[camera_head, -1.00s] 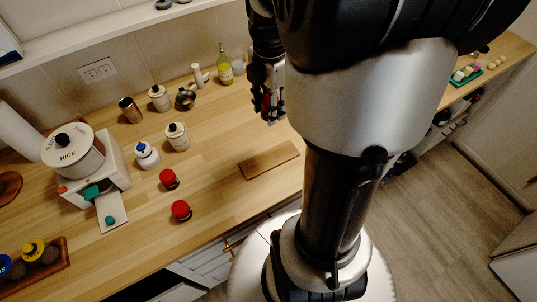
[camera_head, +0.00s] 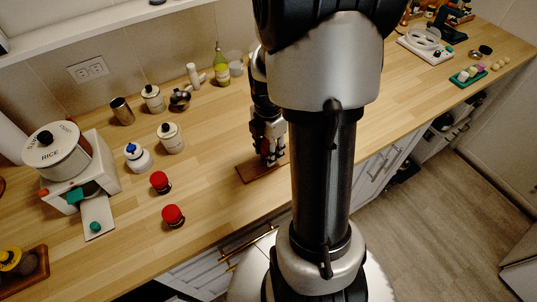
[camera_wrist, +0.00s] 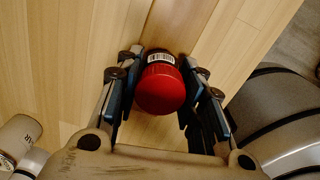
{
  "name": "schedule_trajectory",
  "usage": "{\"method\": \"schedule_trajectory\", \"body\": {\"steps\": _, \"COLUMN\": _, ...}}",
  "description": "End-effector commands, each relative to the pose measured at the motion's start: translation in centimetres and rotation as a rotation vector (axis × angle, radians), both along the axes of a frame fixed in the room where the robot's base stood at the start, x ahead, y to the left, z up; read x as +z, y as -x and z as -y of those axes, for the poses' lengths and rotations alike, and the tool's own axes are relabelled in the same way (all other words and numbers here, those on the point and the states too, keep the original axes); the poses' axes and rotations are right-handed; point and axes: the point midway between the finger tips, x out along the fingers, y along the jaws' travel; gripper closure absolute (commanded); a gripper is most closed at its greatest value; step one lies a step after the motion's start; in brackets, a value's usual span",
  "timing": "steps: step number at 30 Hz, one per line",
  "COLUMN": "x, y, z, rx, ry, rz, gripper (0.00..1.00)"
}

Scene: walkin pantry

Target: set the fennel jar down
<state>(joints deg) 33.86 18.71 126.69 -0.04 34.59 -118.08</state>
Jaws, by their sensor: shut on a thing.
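My gripper (camera_head: 270,157) is over the small brown wooden board (camera_head: 246,176) near the counter's front edge. In the wrist view my gripper (camera_wrist: 158,90) is shut on a jar with a red lid (camera_wrist: 160,90), taken as the fennel jar. The lid fills the space between the fingers, and a barcode label shows at its far edge. In the head view the fingers hide most of the jar. I cannot tell whether its base touches the board.
Two other red-lidded jars (camera_head: 160,182) (camera_head: 173,215) stand left of the board. The counter right of my arm is clear nearby.

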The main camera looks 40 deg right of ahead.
Motion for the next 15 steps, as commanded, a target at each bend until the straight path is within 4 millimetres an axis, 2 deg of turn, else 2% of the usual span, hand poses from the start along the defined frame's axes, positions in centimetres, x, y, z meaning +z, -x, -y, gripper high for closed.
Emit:
{"method": "schedule_trajectory", "body": {"steps": 1, "x": -1.21, "y": 0.06, "z": -0.03, "rx": 0.000, "ry": -0.001, "rz": -0.002, "gripper": 0.82}}
{"method": "schedule_trajectory", "body": {"steps": 3, "x": -1.90, "y": 0.07, "z": -0.05, "rx": 0.000, "ry": -0.001, "rz": -0.002, "gripper": 0.82}}
{"method": "schedule_trajectory", "body": {"steps": 14, "x": -2.14, "y": 0.00, "z": 0.00, "rx": 0.000, "ry": 0.000, "rz": 0.000, "gripper": 0.82}}
{"method": "schedule_trajectory", "body": {"steps": 15, "x": -2.19, "y": 0.00, "z": 0.00, "rx": 0.000, "ry": 0.000, "rz": 0.000, "gripper": 0.64}}
